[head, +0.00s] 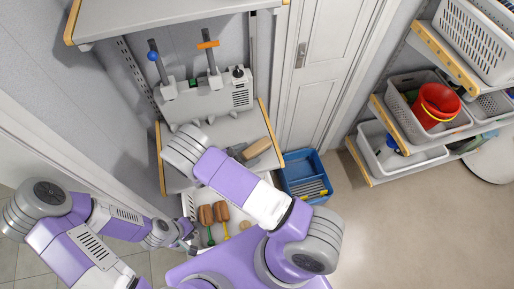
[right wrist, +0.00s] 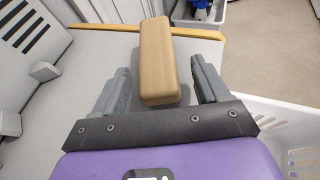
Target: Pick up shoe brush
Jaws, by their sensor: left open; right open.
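A light wooden block (head: 258,148), which looks like the back of the shoe brush, lies on the grey shelf. In the right wrist view the block (right wrist: 157,55) sits between the two fingers of my right gripper (right wrist: 155,85), with gaps on both sides. My right gripper (head: 241,152) is open, and its arm covers part of the shelf in the head view. The block's underside is hidden, so no bristles show. My left gripper (head: 188,238) is open and empty, low at the left beside the white basket.
The white basket (head: 240,222) holds two brown brush heads with green and yellow handles. A blue crate (head: 305,178) stands right of the shelf (head: 222,130). A grey machine (head: 208,100) stands behind. Shelves with a red bucket (head: 436,103) are at the right. The floor there is clear.

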